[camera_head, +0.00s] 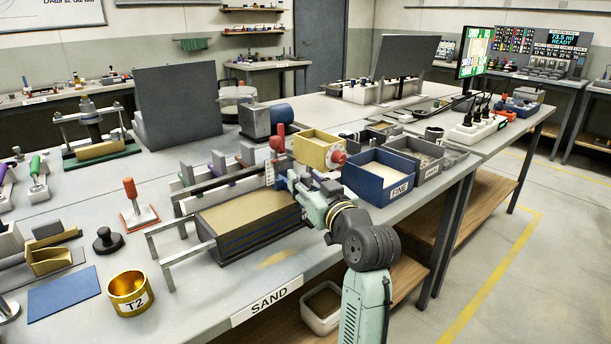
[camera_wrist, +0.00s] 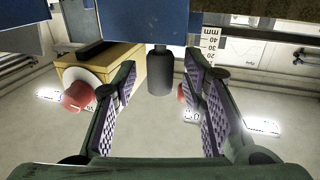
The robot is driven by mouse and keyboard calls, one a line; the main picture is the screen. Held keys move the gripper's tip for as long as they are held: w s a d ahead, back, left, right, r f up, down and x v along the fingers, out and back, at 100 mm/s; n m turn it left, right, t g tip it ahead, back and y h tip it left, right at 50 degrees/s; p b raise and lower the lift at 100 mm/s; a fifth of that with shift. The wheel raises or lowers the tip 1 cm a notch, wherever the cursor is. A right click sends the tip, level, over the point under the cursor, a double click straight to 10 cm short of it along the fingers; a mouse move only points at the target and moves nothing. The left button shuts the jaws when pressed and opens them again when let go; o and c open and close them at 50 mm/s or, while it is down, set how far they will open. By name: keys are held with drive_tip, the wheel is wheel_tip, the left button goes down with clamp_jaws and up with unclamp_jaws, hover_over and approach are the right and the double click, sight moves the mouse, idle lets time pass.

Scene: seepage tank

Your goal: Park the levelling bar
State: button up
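My gripper (camera_head: 287,183) is over the right end of the sand-filled tank (camera_head: 245,240) in the head view. In the wrist view, my gripper (camera_wrist: 160,95) is open, with a dark round handle (camera_wrist: 161,76) between its fingers and gaps on both sides. I cannot tell for certain that this is the levelling bar. A white mm scale (camera_wrist: 210,42) shows beyond the right finger; a scale plate (camera_head: 269,173) also shows near the gripper in the head view.
A yellow box with a red knob (camera_head: 337,158) stands close behind my gripper. The blue FINE bin (camera_head: 395,184) is to its right. A red-handled tool (camera_head: 135,205), a black knob (camera_head: 107,239), the brass T2 ring (camera_head: 130,292) and a blue mat (camera_head: 63,294) lie left.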

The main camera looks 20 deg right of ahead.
drive_tip(key=shift+w+a, duration=0.1)
drive_tip(key=shift+w, duration=0.3)
drive_tip(key=shift+c, duration=0.3)
clamp_jaws()
idle(0.4)
